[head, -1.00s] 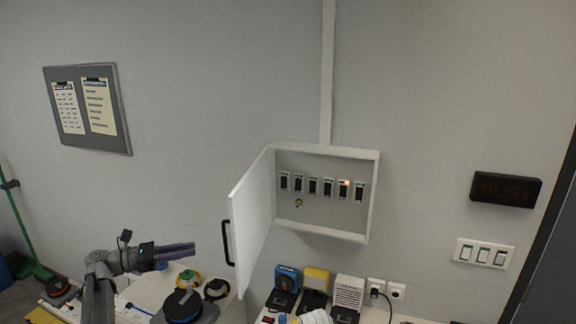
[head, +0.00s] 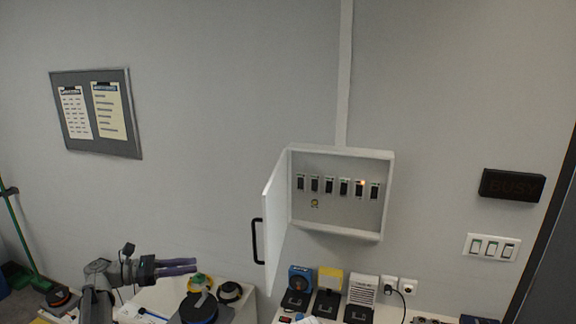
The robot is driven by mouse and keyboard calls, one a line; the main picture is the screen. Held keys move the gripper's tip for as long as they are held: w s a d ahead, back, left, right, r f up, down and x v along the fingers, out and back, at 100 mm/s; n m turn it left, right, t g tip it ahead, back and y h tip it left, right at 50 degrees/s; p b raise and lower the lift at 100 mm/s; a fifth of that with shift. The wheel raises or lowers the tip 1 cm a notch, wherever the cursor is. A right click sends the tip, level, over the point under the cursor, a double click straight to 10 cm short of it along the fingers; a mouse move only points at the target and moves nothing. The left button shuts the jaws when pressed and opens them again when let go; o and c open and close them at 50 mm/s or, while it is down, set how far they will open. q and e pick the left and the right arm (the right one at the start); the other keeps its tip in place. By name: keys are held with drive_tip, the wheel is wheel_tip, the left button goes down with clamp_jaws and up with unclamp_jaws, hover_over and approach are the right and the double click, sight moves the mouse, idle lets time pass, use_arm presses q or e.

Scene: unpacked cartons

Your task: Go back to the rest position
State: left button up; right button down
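My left gripper (head: 177,266) is at the lower left, over the white worktop's left part. Its two purple-grey fingers lie side by side and point right, with no clear gap and nothing between them. It is apart from the white wall cabinet (head: 341,235), whose door (head: 275,225) with a black handle (head: 257,241) stands open to the left. Inside the cabinet is a row of several black switches (head: 329,186). One has an orange light (head: 361,183) lit. A small round yellowish item (head: 314,204) sits below the row. My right gripper is not in view.
Blue (head: 300,280), yellow (head: 329,280) and white (head: 361,291) devices stand on the worktop below the cabinet. A cable runs from a wall socket (head: 408,287). Switches (head: 491,247) and a dark BUSY sign (head: 512,185) are right. A notice board (head: 97,112) hangs left.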

use_arm(q)
drive_tip(key=s+d+f+m+g+y+b, duration=0.3)
drive_tip(key=s+d+f+m+b, duration=0.15)
drive_tip(key=d+f, duration=0.5)
drive_tip(key=s+d+f+m+g+y+b, duration=0.35)
drive_tip(key=s+d+f+m, duration=0.2)
drive_tip(key=d+f, duration=0.45)
drive_tip(key=s+d+f+m+y+b, duration=0.1)
drive_tip(key=s+f+m+y+b, duration=0.5)
drive_tip(key=s+f+m+y, duration=0.4)
wheel_tip(320, 180, down, 5)
drive_tip(key=s+m, duration=0.2)
drive_tip(key=m, duration=0.2)
drive_tip(key=shift+s+d+f+m+t+y, duration=0.2)
drive_tip(key=shift+s+d+m+t+y, duration=0.15)
drive_tip(key=shift+s+d+m, duration=0.05)
